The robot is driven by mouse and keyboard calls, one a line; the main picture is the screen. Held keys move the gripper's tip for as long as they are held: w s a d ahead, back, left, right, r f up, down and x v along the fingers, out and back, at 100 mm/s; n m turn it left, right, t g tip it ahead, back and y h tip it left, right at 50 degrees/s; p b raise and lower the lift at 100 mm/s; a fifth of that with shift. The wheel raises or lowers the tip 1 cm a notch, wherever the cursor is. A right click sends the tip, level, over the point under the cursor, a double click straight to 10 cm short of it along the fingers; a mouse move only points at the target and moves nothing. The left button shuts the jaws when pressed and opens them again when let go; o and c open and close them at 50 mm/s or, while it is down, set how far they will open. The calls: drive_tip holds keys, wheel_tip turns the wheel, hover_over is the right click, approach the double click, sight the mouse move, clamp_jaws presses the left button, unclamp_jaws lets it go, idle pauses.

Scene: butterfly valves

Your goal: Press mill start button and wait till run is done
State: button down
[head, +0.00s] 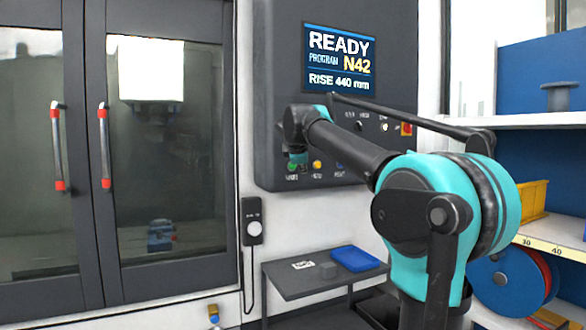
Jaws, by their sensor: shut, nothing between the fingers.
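The mill's control panel (279,60) is a dark upright box right of the doors. Its screen (338,58) reads READY, PROGRAM N42, RISE 440 mm. A green button (293,167) sits at the panel's lower left, beside a yellow button (317,165); its label is too blurred to read. My teal and black arm reaches across the panel from the right. My gripper (300,156) is shut and empty, close to the green button and partly overlapping it in the picture. I cannot tell whether they touch. Both mill doors (92,130) are closed.
A blue vise-like block (160,236) shows behind the glass. A small grey table (320,283) with a blue tray (355,259) stands below the panel. A pendant (253,222) hangs on the wall. Shelves with a yellow bin (532,200) are at right. A red emergency-stop knob (407,128) is on the panel.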

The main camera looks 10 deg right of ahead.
drive_tip(key=shift+w+a, duration=0.3)
drive_tip(key=shift+w, duration=0.55)
drive_tip(key=shift+w+a, duration=0.25)
drive_tip(key=shift+w, duration=0.65)
drive_tip(key=shift+w+a, duration=0.3)
drive_tip(key=shift+w, duration=0.55)
drive_tip(key=shift+w, duration=0.15)
drive_tip(key=shift+w+a, duration=0.1)
drive_tip(key=shift+w, duration=0.15)
